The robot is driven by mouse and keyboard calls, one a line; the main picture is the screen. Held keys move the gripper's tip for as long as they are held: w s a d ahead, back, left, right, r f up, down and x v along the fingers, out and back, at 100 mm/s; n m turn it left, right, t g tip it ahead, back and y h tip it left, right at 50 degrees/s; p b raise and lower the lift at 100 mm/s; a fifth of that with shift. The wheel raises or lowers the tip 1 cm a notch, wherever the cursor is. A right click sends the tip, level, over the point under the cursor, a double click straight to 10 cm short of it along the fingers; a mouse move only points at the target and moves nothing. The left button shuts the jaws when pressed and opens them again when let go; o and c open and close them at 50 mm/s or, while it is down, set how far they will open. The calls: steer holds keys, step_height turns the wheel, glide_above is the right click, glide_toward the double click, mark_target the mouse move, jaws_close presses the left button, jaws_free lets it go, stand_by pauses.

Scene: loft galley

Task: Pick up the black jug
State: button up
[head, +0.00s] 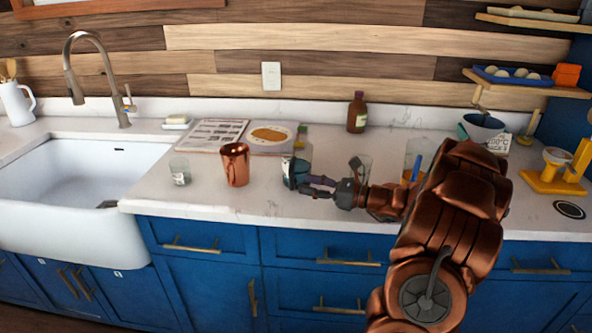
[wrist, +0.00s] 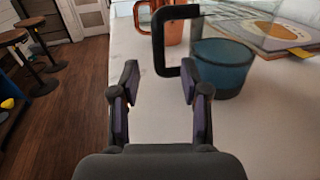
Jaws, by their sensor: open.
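A copper mug (head: 235,165) and a small glass (head: 180,172) stand left of the jug. An open book (head: 212,134) lies behind. A clear glass (head: 361,166) stands close to my wrist, and a brown bottle (head: 357,113) is at the back. The counter's front edge is close.

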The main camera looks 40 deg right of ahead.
mark_target(292, 188)
steer(key=shift+p+x, duration=0.75)
steer(key=shift+x, duration=2.1)
steer(key=shift+r, duration=0.1)
jaws_close()
